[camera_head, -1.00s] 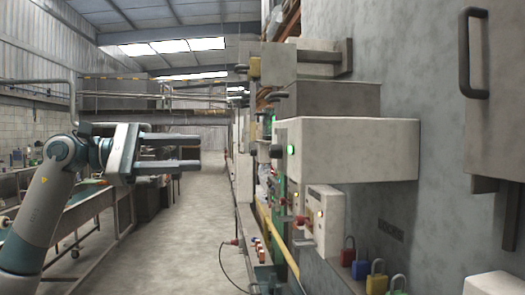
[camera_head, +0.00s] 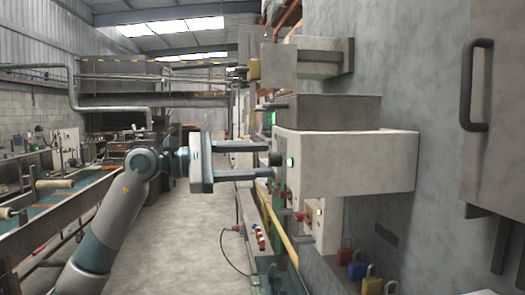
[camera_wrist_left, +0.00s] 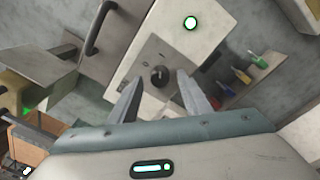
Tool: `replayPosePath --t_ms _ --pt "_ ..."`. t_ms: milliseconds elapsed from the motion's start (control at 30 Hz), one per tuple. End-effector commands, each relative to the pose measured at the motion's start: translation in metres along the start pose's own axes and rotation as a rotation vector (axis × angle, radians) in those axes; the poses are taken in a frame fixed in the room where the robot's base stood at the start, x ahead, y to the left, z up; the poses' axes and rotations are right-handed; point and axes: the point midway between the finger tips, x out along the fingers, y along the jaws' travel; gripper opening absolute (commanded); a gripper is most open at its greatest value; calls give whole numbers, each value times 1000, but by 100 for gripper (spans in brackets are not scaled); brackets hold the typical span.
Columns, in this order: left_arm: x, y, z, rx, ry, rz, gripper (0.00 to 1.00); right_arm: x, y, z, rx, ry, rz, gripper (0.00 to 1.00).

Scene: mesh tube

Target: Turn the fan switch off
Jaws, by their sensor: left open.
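A black rotary knob (camera_wrist_left: 159,74), which looks like the fan switch, sits on a grey plate on the front of a pale box (camera_head: 345,165). No label on it can be read. A lit green lamp (camera_head: 289,161) is beside it; a green-white lamp (camera_wrist_left: 190,22) also shows on the box in the left wrist view. My left gripper (camera_head: 268,159) is open and empty. Its fingers point at the box front, one on each side of the knob in the left wrist view. Whether they touch it cannot be told. My right gripper is not in view.
Below the pale box is a smaller box with an amber lamp (camera_head: 319,211) and red switches (camera_head: 302,217). A handled cabinet (camera_head: 500,130) is at the right. The aisle floor (camera_head: 190,235) at left is clear.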

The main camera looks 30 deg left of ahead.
Motion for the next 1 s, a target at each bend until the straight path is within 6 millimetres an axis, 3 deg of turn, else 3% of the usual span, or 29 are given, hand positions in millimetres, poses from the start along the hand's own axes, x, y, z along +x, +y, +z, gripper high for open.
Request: replayPosePath --t_ms 200,500,700,1000 --pt "13 0 1 0 -1 1 44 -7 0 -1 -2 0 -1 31" --pt "14 0 0 0 0 1 44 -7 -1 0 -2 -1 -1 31" --pt "14 0 0 0 0 0 3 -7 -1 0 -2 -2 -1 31" --pt "14 0 0 -16 1 -1 3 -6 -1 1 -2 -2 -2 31"
